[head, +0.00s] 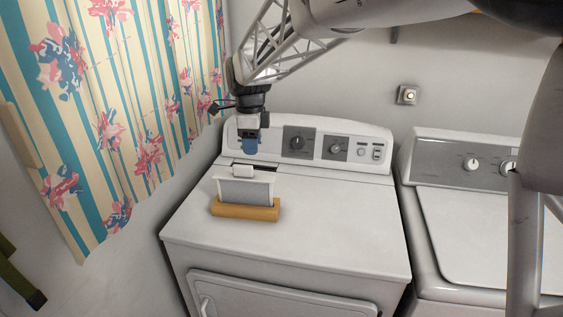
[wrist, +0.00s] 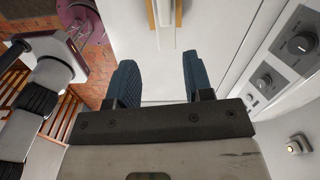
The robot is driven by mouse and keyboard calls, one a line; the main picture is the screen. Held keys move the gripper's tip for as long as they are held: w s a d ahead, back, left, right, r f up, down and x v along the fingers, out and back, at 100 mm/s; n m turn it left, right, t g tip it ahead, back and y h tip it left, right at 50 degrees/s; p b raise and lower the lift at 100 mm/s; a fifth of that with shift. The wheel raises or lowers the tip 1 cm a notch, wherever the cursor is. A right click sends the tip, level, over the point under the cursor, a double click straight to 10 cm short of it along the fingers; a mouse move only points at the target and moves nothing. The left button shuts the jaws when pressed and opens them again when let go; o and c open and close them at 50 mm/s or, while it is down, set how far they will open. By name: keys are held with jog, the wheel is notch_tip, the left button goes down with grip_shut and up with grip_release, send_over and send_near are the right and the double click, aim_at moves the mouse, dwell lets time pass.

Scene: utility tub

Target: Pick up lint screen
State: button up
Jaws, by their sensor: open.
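The lint screen (head: 245,189) is a grey mesh panel with a white frame and a small white tab on top. It stands upright at a tan block (head: 245,212) on top of the dryer; whether it sits in the block or behind it, I cannot tell. In the wrist view, the lint screen (wrist: 166,26) appears nearly edge-on at the top, beside the tan block (wrist: 151,14). My gripper (head: 250,146) is above the back of the dryer, behind and apart from the screen. Its blue fingers (wrist: 158,72) are open with nothing between them.
The white dryer (head: 330,230) has a control panel (head: 316,144) at its back, close to my gripper. A washer (head: 480,220) stands to the right. A striped floral curtain (head: 120,110) hangs at the left. The dryer top right of the screen is clear.

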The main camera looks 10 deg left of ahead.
aim_at(243, 165)
jog(key=a, duration=0.2)
jog(key=a+f+m, duration=0.1)
jog(key=shift+w+a, duration=0.25)
jog(key=shift+w, duration=0.1)
jog(key=shift+f, duration=0.15)
jog(key=shift+f, duration=1.15)
jog(key=shift+f, duration=0.15)
jog(key=shift+f, duration=2.45)
